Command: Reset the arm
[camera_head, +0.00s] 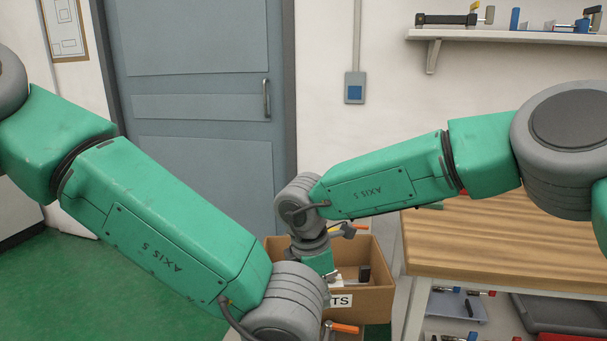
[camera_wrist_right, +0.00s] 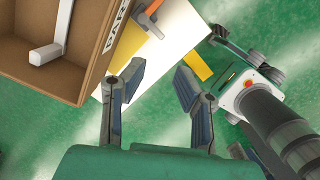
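My right gripper shows in the right wrist view (camera_wrist_right: 155,88), its two dark fingers apart with nothing between them. It is beside the open cardboard box (camera_wrist_right: 90,50), over a white surface and the green floor. In the head view my right arm reaches in from the right, and its wrist is in front of the box (camera_head: 380,303); its fingertips are hidden there. My left arm comes in from the left and crosses to the bottom middle. Its wrist is at the lower edge, and the left gripper is out of sight.
A wooden workbench (camera_head: 500,240) stands at the right, with bins (camera_head: 560,315) beneath. A wall shelf (camera_head: 500,36) is at the upper right; a grey door (camera_head: 200,100) is behind. An orange-handled tool (camera_wrist_right: 147,22) lies by the box, which holds a white bar (camera_wrist_right: 45,53).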

